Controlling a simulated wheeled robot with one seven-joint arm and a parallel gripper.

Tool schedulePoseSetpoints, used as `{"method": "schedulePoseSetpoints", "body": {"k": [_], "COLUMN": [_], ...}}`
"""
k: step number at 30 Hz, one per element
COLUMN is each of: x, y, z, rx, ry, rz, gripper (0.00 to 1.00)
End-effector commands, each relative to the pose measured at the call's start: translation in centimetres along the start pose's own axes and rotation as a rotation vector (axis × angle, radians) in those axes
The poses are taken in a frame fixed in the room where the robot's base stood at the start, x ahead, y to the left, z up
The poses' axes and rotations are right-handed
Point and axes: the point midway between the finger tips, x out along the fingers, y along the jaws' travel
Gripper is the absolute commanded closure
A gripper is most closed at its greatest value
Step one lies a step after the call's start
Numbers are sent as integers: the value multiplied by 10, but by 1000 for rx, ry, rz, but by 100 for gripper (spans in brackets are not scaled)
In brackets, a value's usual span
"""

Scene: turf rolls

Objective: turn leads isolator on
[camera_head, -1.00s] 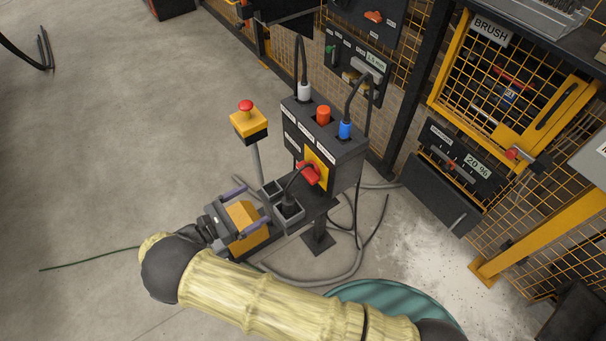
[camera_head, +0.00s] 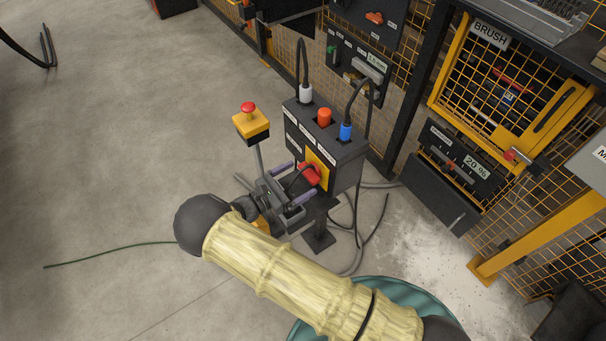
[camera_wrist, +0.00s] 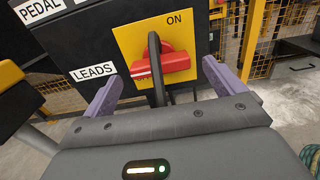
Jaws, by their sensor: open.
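The leads isolator is a red rotary handle (camera_wrist: 165,65) on a yellow plate (camera_wrist: 135,42), with "ON" printed at the plate's top right. In the wrist view the handle lies roughly sideways, with a dark cable or bar passing upright in front of it. A "LEADS" label (camera_wrist: 93,71) sits to its left. The red handle (camera_head: 309,173) also shows on the black box (camera_head: 339,150) in the head view. My gripper (camera_wrist: 158,90) is open, its purple fingers on either side of the handle and still short of it. It points at the box front in the head view (camera_head: 291,183).
A yellow post with a red emergency button (camera_head: 249,108) stands just left. Cables lie on the floor around the stand. Open concrete floor (camera_head: 120,130) lies to the left.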

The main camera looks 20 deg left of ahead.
Motion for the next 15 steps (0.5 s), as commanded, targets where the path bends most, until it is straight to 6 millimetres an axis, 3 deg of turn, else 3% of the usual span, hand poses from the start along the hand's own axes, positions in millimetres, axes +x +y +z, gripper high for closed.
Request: {"method": "schedulePoseSetpoints", "body": {"k": [6, 15], "x": [22, 25], "y": [1, 1], "z": [0, 0], "rx": [0, 0], "ry": [-1, 0], "rz": [6, 7], "gripper": [5, 5]}}
